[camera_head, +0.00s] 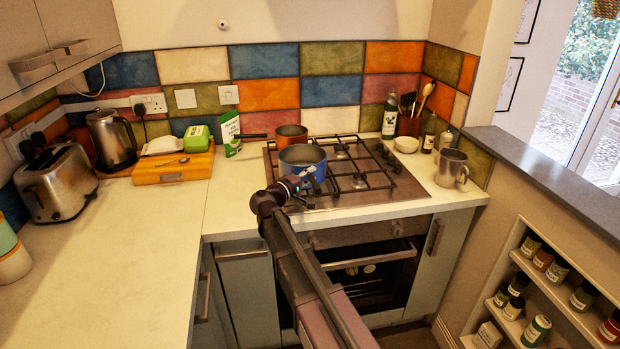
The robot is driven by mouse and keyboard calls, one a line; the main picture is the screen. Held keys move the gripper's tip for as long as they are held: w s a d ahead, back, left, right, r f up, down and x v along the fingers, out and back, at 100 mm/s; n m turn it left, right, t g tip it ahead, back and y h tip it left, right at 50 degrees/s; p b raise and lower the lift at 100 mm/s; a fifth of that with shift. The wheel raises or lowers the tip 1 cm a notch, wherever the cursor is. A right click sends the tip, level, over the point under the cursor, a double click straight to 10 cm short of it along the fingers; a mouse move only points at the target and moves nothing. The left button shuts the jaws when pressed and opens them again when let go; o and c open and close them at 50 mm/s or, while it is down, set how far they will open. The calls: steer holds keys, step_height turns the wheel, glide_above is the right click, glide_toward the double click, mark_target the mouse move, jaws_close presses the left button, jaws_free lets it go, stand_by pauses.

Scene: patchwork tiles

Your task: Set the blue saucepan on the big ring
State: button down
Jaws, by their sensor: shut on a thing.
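The blue saucepan (289,168) is upright at the front left of the gas hob (398,192). My gripper (306,173) is at its near side, shut on it, and my arm comes up from the bottom of the picture. The saucepan's handle is hidden or too small to make out behind my gripper. The pan's base is also hidden, so I cannot tell whether it touches the grate or is held just above it. Bare burners show on the right of the hob; which ring is the big one is not clear.
An orange pan (291,131) stands at the back left of the hob, close behind the saucepan, its dark handle pointing left. A metal mug (450,169), white bowl (405,144) and utensil pot (408,125) stand right of the hob. The left worktop (120,245) is largely clear.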

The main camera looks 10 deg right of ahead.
steer(key=shift+f, duration=0.2)
steer(key=shift+c, duration=2.4)
jaws_free()
steer(key=shift+b, duration=0.3)
steer(key=shift+r, duration=0.15)
steer(key=shift+r+p, duration=0.2)
steer(key=shift+p, duration=0.15)
steer(key=v, duration=1.2)
steer(key=shift+f+b, duration=0.15)
steer(key=shift+b, duration=0.2)
steer(key=shift+s, duration=0.1)
